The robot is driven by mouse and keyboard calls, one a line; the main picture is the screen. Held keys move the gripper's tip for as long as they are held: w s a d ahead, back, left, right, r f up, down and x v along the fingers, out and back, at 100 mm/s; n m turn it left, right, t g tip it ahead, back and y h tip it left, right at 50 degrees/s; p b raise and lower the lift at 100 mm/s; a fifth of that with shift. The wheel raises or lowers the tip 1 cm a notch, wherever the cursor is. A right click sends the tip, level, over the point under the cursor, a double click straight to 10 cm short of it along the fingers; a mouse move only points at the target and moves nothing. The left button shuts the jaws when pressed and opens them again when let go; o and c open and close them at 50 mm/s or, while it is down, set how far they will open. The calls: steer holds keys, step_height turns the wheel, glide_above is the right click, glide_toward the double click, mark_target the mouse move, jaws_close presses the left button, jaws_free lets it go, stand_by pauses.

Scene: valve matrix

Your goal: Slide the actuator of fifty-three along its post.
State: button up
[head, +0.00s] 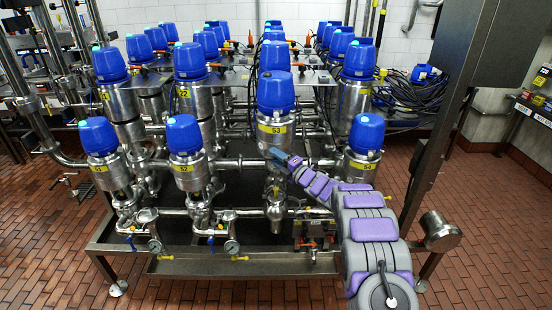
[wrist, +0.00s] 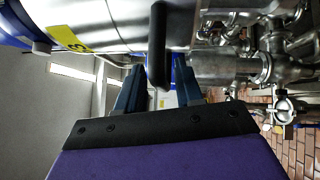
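The actuator of fifty-three (head: 275,105) is a steel cylinder with a blue cap and a yellow label reading 53, in the front row. It stands higher than its front-row neighbours. In the wrist view its steel body (wrist: 125,22) lies sideways across the top, with part of the yellow label at upper left. My gripper (head: 277,157) is at the lower right side of this body. In the wrist view my gripper (wrist: 158,78) shows two dark blue fingers spread apart. A black bar (wrist: 158,45) stands in line with the gap between them. I cannot tell whether the fingers touch it.
Actuator 52 (head: 185,137) stands to the left and actuator 54 (head: 365,137) to the right, close to my arm. Steel pipes and gauges (head: 232,247) run below. A steel post (head: 440,140) rises at right. The brick floor (head: 500,230) at right is clear.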

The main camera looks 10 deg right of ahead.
steer(key=p+v, duration=0.1)
steer(key=v, duration=1.6)
steer(key=shift+f+p, duration=0.25)
steer(key=shift+p, duration=0.1)
steer(key=shift+d, duration=0.1)
